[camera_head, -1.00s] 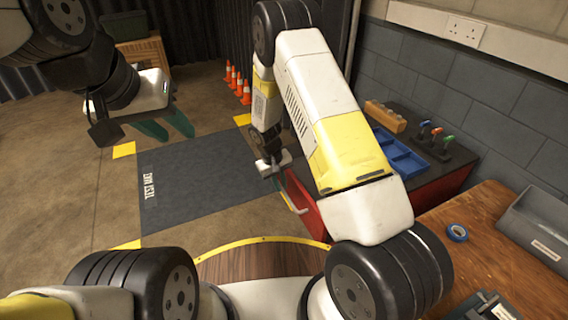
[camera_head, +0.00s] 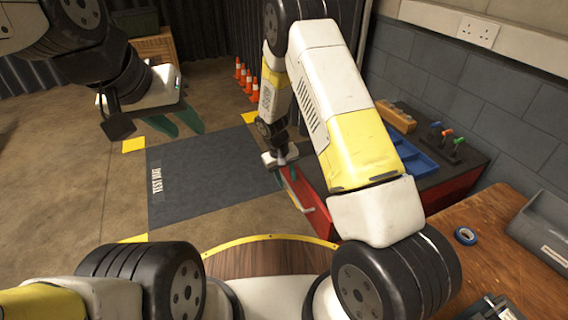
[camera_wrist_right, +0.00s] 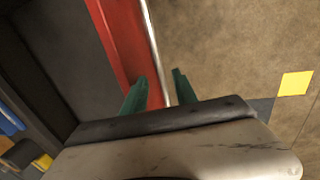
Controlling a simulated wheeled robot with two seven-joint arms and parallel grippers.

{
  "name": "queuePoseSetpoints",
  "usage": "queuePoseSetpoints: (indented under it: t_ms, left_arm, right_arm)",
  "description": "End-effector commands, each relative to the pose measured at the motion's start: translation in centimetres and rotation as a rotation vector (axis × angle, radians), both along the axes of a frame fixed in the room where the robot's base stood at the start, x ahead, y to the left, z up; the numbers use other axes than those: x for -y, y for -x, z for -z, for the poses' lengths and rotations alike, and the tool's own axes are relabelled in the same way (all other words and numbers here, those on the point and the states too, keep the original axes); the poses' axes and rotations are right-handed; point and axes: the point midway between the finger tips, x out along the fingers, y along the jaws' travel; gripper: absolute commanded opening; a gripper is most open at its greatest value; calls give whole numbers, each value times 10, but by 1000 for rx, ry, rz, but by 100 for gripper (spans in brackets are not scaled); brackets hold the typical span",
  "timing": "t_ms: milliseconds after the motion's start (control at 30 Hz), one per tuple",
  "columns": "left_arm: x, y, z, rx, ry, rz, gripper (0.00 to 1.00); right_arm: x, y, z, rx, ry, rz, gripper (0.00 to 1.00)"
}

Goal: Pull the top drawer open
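The red cabinet front (camera_head: 318,206) with a pale bar handle (camera_head: 299,198) stands right of centre in the head view, partly hidden by my right arm. In the right wrist view the red drawer front (camera_wrist_right: 122,45) shows as a strip beside the metal bar handle (camera_wrist_right: 154,50). My right gripper (camera_wrist_right: 158,86) is open, its green fingers apart on either side of the handle; I cannot tell whether they touch it. It also shows at the cabinet front in the head view (camera_head: 289,172). My left gripper (camera_head: 178,122) is open and empty, raised at upper left.
A blue tray (camera_head: 415,160), a wooden block (camera_head: 396,117) and a rack of coloured-handled tools (camera_head: 441,143) sit on the cabinet's dark top. A wooden bench (camera_head: 440,225) with blue tape (camera_head: 465,236) is at right. The floor mat (camera_head: 205,180) is clear.

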Motion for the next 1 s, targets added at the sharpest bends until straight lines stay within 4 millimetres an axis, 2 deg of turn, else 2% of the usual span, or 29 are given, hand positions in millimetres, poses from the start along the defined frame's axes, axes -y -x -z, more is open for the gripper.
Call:
queuePoseSetpoints:
  t_ms: [100, 300, 467, 867, 967, 1000]
  left_arm:
    - [0, 0, 0, 0, 0, 0, 36]
    - [0, 0, 0, 0, 0, 0, 36]
    - [0, 0, 0, 0, 0, 0, 36]
    - [0, 0, 0, 0, 0, 0, 36]
    - [0, 0, 0, 0, 0, 0, 36]
    - [0, 0, 0, 0, 0, 0, 36]
  right_arm:
    - [-5, 0, -23, 4, -3, -1, 34]
    - [-10, 3, -49, 1, -1, -2, 34]
    - [-11, 4, -56, 0, 0, -2, 34]
    - [-11, 4, -58, 2, -2, 0, 34]
    - [-8, 4, -72, 12, -16, 13, 34]
    - [-6, 4, -83, 21, -27, 22, 34]
